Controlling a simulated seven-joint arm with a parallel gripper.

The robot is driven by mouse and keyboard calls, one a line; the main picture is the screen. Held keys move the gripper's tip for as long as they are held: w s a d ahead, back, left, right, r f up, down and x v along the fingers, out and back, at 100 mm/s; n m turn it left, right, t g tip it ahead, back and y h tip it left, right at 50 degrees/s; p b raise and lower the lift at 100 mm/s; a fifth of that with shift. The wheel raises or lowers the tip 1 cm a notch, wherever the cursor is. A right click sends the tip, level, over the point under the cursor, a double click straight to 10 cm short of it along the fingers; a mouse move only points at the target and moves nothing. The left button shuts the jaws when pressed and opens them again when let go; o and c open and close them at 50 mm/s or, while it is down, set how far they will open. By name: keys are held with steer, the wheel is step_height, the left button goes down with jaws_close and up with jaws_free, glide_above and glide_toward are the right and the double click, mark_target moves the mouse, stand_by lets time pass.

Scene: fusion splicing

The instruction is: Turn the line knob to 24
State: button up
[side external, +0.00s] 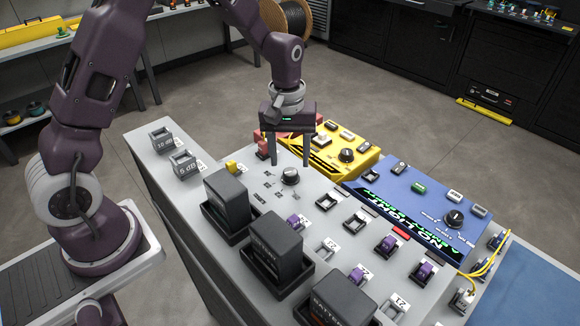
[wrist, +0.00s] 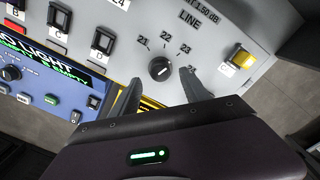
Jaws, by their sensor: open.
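The line knob (side external: 290,176) is a small dark round knob on the grey panel. In the wrist view the knob (wrist: 160,69) sits below the word LINE, with marks 21, 22, 23 and 24 arced around it. A small white mark shows on its face, but I cannot tell surely which number it points to. My gripper (side external: 290,156) is open and points down above the knob, apart from it. In the wrist view my gripper (wrist: 158,88) has one finger on each side, a little below the knob, with nothing between them.
Dark battery blocks (side external: 277,250) stand in holders in front of the knob. A yellow button (wrist: 242,57) sits to the knob's right in the wrist view. A yellow unit (side external: 345,155) and a blue unit (side external: 415,200) lie behind and to the right. Purple switches (side external: 293,221) dot the panel.

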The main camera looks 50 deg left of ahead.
mark_target(290, 172)
step_height(290, 172, down, 4)
steer(key=shift+r, duration=0.15)
steer(key=shift+c, duration=0.2)
jaws_close()
steer(key=m, duration=0.3)
steer(key=shift+m, duration=2.5)
